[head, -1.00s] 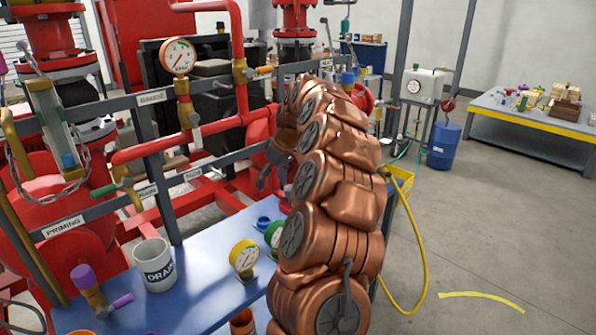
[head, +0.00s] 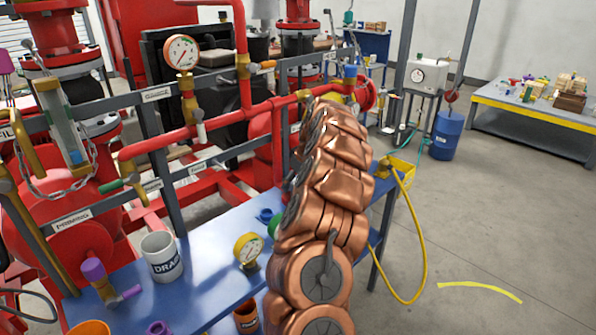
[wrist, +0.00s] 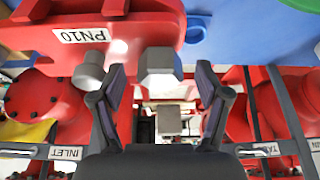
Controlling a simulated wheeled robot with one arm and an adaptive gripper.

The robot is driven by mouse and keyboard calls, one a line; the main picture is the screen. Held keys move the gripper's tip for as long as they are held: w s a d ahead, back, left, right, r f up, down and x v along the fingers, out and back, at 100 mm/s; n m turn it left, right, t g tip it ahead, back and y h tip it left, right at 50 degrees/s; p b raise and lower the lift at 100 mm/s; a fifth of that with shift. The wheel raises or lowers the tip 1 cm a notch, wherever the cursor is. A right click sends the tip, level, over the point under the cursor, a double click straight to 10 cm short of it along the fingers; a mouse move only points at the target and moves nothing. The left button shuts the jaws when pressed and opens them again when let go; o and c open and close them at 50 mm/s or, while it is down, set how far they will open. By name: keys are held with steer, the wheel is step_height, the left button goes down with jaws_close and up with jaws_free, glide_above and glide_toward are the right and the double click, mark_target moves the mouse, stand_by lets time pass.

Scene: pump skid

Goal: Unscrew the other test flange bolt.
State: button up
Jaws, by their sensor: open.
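In the wrist view the red test flange (wrist: 125,35) with a PN10 label fills the top. One grey hex-headed bolt (wrist: 158,58) stands out from its edge, in line with the gap between my fingers. A second grey bolt (wrist: 90,68) is on the left, outside my left finger. My gripper (wrist: 160,76) is open, with one finger on each side of the first bolt's line; I cannot tell whether either touches it. In the head view my copper arm hides the gripper and the flange.
A blue bench (head: 205,285) carries a DRAIN mug (head: 161,257), a yellow gauge (head: 248,250) and purple-handled valve (head: 103,284). Red pipework and a gauge (head: 182,52) stand behind. A yellow hose (head: 418,240) hangs off the bench's right end. The floor at right is open.

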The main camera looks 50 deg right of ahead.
steer(key=shift+w+f, duration=0.25)
steer(key=shift+f, duration=0.3)
steer(key=shift+c, duration=0.2)
